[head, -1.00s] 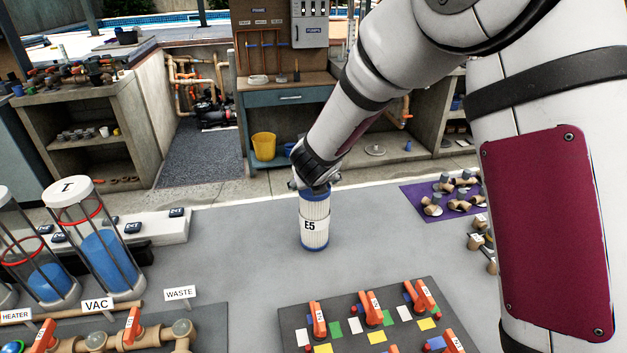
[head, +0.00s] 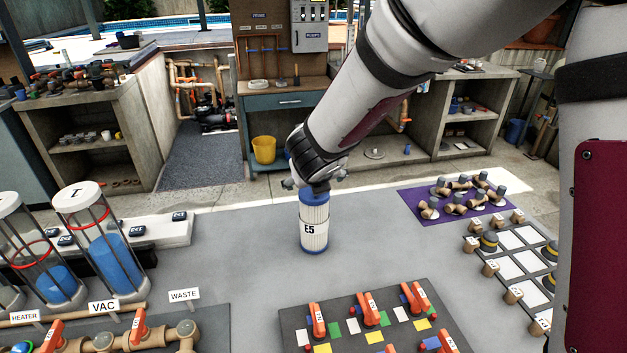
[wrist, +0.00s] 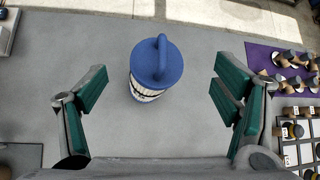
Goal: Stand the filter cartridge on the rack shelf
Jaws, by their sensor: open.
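The filter cartridge (head: 314,232), white and pleated with blue ends and an "E5" label, stands upright on the grey tabletop. The wrist view shows its blue cap with a raised handle (wrist: 160,62) from above. My gripper (wrist: 160,88) is open, with green finger pads on the left and right. The cartridge shows between and a little beyond the fingers, with a gap on each side. In the head view my gripper (head: 315,183) is just above the cartridge, and its fingers are mostly hidden. Concrete shelf units stand at the back left (head: 85,143) and back right (head: 470,118); I cannot tell which is the rack.
A board with orange-handled valves (head: 375,325) is in front. Clear tubes with blue contents (head: 100,240) stand at left. A purple mat with fittings (head: 410,197) and a grid tray (head: 505,263) are at right. The table around the cartridge is clear.

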